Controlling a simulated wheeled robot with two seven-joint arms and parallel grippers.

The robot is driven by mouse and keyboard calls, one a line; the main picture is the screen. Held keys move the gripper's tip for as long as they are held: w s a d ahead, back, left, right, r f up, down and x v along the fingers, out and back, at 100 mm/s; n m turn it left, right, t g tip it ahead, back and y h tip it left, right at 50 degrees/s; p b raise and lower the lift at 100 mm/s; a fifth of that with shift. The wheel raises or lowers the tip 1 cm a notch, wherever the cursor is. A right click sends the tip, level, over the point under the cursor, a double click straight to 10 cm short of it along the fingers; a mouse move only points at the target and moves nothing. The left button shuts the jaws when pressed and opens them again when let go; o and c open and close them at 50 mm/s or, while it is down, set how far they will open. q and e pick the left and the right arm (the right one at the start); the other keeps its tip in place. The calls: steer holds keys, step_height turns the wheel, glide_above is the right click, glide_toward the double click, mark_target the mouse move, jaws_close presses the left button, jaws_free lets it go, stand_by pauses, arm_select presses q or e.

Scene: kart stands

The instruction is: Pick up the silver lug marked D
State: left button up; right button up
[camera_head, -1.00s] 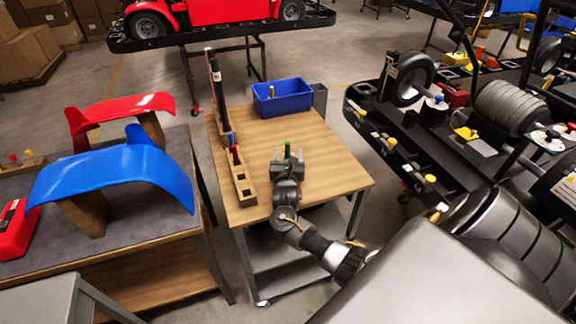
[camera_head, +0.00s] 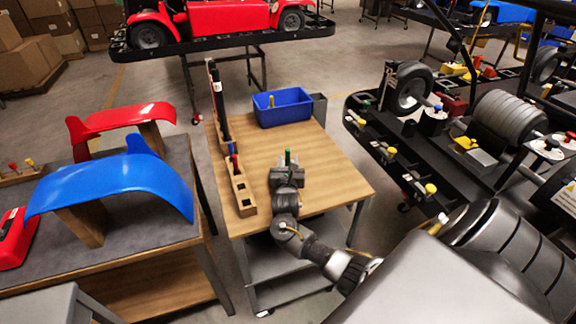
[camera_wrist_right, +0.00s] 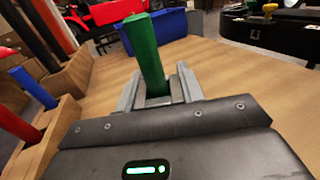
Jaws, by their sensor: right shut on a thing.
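My right gripper (camera_head: 288,168) is above the small wooden table and shut on an upright green rod-like thing (camera_wrist_right: 145,55). The green rod also shows in the head view (camera_head: 288,157), standing up from between the fingers. Its lower end is hidden by the fingers. I cannot make out a silver lug or a letter D in either view. My left gripper is not in view.
A wooden rack (camera_head: 241,193) with red and blue rods stands along the table's left edge. A blue bin (camera_head: 282,107) is at the back of the wooden table (camera_head: 330,165). The black kart stand (camera_head: 372,140) is to the right. The table's right side is clear.

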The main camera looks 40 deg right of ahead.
step_height(320, 180, up, 2)
steer(key=shift+r+p, duration=0.25)
steer(key=shift+p, duration=0.1)
steer(key=s+a+r+p, duration=0.2)
steer(key=s+r+p, duration=0.2)
steer(key=s+p, duration=0.2)
steer(key=s+a+r+p, duration=0.2)
steer(key=s+r+p, duration=0.3)
steer(key=s+p, duration=0.2)
steer(key=shift+a+r, duration=0.15)
steer(key=shift+a, duration=0.2)
